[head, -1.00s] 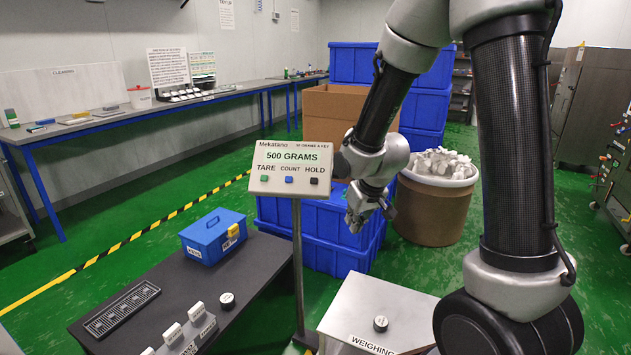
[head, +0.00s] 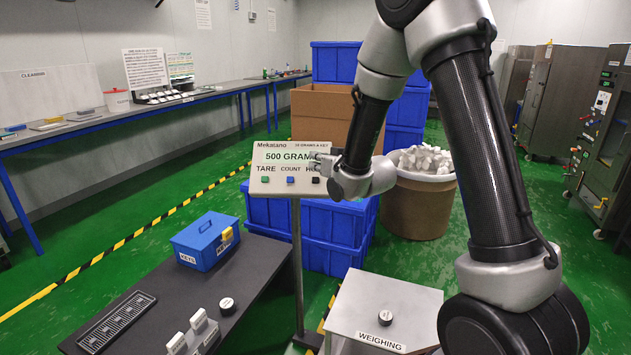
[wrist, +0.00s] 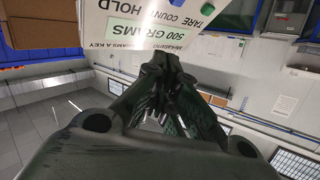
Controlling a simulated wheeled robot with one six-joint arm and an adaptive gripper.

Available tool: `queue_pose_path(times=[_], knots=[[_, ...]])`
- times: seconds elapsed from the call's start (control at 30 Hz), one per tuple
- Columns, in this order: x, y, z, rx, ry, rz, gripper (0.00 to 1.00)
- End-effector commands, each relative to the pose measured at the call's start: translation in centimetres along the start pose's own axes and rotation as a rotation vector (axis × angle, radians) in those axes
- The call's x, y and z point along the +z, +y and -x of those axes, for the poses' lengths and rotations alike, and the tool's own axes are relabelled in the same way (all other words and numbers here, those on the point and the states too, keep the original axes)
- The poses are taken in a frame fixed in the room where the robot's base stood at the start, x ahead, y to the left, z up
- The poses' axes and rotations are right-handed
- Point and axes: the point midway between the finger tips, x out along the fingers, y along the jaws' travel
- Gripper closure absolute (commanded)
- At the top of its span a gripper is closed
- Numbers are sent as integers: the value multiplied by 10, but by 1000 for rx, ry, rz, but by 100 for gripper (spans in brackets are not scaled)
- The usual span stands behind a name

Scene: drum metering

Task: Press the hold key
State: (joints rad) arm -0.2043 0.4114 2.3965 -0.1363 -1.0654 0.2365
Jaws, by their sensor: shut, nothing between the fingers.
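The indicator panel (head: 275,187) stands on a post, its display reading 500 GRAMS. Below the display are a green TARE key (head: 264,179), a blue COUNT key (head: 290,180) and a dark HOLD key (head: 316,180). My gripper (head: 320,158) is shut and empty at the panel's right side, over the end of the display and part of the HOLD label, above the HOLD key. In the wrist view the shut fingertips (wrist: 166,54) lie against the view of the panel (wrist: 150,25); the HOLD key does not show there. I cannot tell whether the fingers touch the panel.
A blue KEYS box (head: 206,241) sits on the dark bench (head: 150,290) at the left. A weighing platform (head: 385,310) is below my arm. Blue crates (head: 335,235), a cardboard box (head: 325,115) and a drum of white pieces (head: 420,205) stand behind the panel.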

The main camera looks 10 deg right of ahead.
Motion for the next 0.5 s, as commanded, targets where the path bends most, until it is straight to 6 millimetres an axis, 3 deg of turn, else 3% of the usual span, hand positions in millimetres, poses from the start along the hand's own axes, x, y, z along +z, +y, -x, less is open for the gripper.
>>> queue_pose_path(times=[0.27, 0.5], knots=[[7, 7, -8, 2, -3, 0, 100], [24, 24, -32, 2, -2, 0, 100]])
